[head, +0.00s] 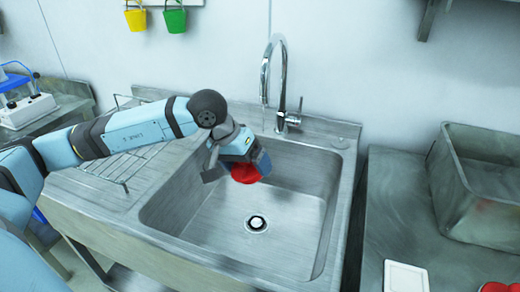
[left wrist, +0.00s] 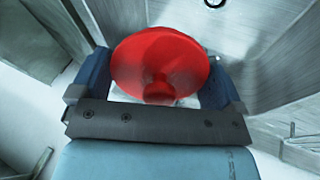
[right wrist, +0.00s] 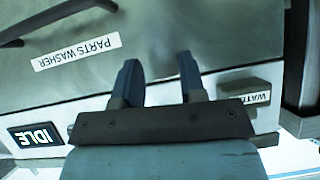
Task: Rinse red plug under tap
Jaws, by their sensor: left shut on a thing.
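The red plug (head: 244,174) is a round red disc held over the sink basin (head: 210,215). In the left wrist view the plug (left wrist: 160,62) fills the space between the fingers, its broad face towards the camera. My left gripper (head: 250,160) is shut on it, below and slightly left of the spout in the picture. The chrome tap (head: 283,85) has a tall curved neck at the sink's back edge. I cannot tell whether water runs from it. My right gripper (right wrist: 160,75) is open and empty in the right wrist view, before a panel labelled PARTS WASHER.
The basin has a round drain (head: 256,223). A wire rack (head: 120,165) lies on the drainboard at left. A metal bin (head: 475,180) and a white flat item (head: 406,277) are on the right bench. The parts washer panel has a display (right wrist: 35,136) reading IDLE.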

